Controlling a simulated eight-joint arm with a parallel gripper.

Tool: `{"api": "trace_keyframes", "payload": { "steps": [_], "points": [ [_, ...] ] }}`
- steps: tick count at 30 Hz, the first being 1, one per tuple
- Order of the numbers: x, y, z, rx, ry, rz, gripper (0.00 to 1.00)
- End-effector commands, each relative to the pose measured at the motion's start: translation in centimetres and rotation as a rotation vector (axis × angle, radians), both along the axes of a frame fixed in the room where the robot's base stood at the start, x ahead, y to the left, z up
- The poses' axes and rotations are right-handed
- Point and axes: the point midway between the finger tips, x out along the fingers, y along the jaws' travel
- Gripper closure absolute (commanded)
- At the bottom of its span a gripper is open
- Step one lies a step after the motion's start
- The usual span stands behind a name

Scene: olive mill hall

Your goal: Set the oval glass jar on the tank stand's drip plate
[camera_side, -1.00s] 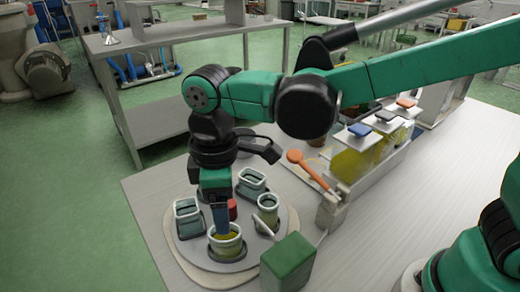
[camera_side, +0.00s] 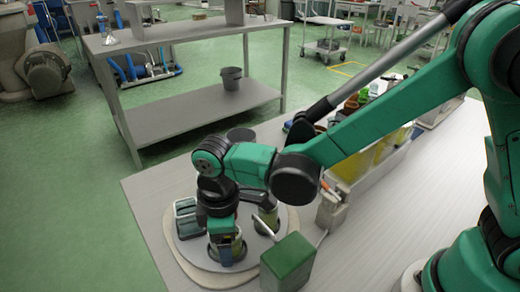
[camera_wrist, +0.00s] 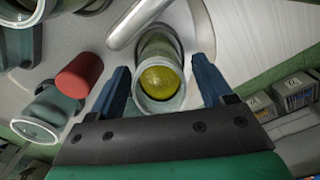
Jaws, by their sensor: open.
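In the wrist view my gripper (camera_wrist: 161,75) is open, with one blue finger on each side of a pale glass jar (camera_wrist: 143,103) holding yellow oil. Its mouth looks round to slightly oval; I cannot tell whether it is the oval jar or whether the fingers touch it. In the side view my gripper (camera_side: 222,248) is low at the front of a round platform (camera_side: 196,272), around this jar (camera_side: 240,246). Another jar (camera_side: 186,217) stands at left and a narrow one (camera_side: 268,216) at right. The tank stand (camera_side: 374,165) is partly behind my arm; its drip plate is not clearly visible.
A green box (camera_side: 288,262) and a grey box (camera_side: 331,212) stand right of the platform. A red piece (camera_wrist: 78,75) and another jar (camera_wrist: 42,122) are left of the fingers. The right tabletop (camera_side: 375,230) is clear.

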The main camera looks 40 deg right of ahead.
Motion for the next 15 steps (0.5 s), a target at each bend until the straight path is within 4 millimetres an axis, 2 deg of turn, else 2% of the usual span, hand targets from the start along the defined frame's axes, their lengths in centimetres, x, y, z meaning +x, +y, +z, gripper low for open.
{"api": "trace_keyframes", "payload": {
  "steps": [3, 9, 15],
  "points": [
    [0.0, 0.0, 0.02, 0.0, 0.0, 0.0, 0.29],
    [0.0, 0.0, 0.03, 0.0, 0.0, 0.0, 0.85],
    [0.0, 0.0, 0.13, 0.0, 0.0, 0.0, 0.85]
  ]
}}
